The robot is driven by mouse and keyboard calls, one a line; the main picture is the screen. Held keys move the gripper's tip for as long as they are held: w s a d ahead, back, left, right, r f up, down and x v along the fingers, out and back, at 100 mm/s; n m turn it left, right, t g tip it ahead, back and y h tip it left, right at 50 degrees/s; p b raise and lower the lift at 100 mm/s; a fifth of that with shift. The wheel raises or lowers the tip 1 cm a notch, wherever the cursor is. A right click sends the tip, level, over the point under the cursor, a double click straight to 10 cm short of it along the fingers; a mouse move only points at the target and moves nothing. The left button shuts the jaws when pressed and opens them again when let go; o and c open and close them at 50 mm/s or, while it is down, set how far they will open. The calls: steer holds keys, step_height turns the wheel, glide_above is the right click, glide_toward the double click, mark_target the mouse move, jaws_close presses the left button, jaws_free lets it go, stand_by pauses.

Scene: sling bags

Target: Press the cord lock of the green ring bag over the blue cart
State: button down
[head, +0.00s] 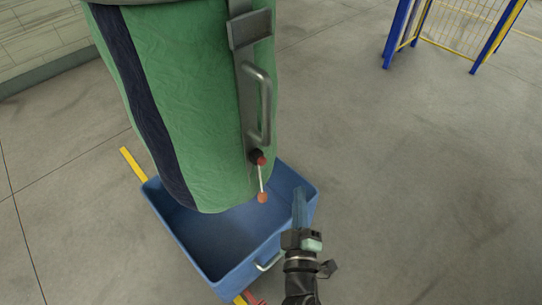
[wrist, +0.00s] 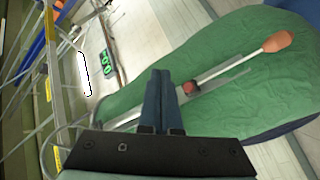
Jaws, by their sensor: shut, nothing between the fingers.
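The green bag (head: 190,90) with a dark blue stripe hangs over the blue cart (head: 308,203) in the head view. It also fills the right of the wrist view (wrist: 235,50). Its cord lock is a red button (head: 258,156) low on a grey strip, also seen in the wrist view (wrist: 189,87). A pale cord runs from it to an orange end bead (head: 262,197). My gripper (head: 299,192) is shut and empty, to the lower right of the lock in the head view. In the wrist view its fingertips (wrist: 164,72) appear just left of the red button, and contact cannot be told.
A grey handle (head: 268,103) stands out from the bag's strip above the lock. The cart has a pale handle (head: 268,262) on its near side. A blue and yellow mesh frame (head: 455,25) stands at the upper right. Floor on the right is clear.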

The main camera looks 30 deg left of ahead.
mark_target(262, 161)
stand_by(0.3)
steer(key=w+a+b, duration=0.3)
steer(key=a+b, duration=0.3)
steer(key=a, duration=0.2)
steer(key=shift+a, duration=0.15)
steer(key=shift+a, duration=0.15)
stand_by(1.9)
steer(key=shift+w+a, duration=0.15)
steer(key=shift+a, duration=0.1)
